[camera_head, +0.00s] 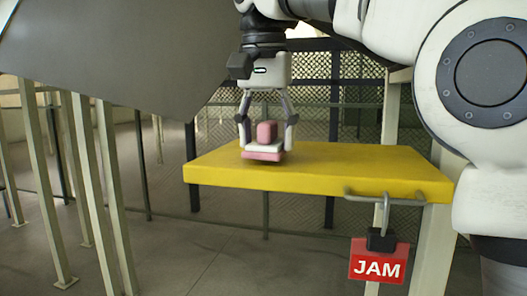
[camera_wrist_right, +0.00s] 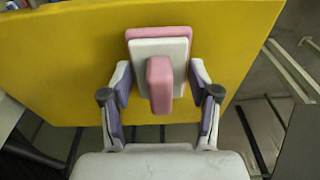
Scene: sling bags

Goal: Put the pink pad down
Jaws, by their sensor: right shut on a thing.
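The pink pad (camera_head: 263,155) has a pink base, a white layer and an upright pink grip block (camera_head: 267,132). My right gripper (camera_head: 266,143) points down with one finger on each side of the pad and is shut on it. In the right wrist view the pad's grip block (camera_wrist_right: 160,85) stands between the fingers (camera_wrist_right: 160,78), and the pink base (camera_wrist_right: 158,33) shows at the far edge. The pad appears level, at the front edge of the yellow table (camera_head: 340,160). I cannot tell whether it touches the tabletop. My left gripper is not in view.
The tabletop is bare around the pad. A red JAM tag (camera_head: 378,262) hangs with a padlock (camera_head: 382,238) from a rail at the table's front right. Mesh fencing (camera_head: 370,120) stands behind. Pale posts (camera_head: 95,190) stand at left, and a large dark panel (camera_head: 110,50) fills the upper left.

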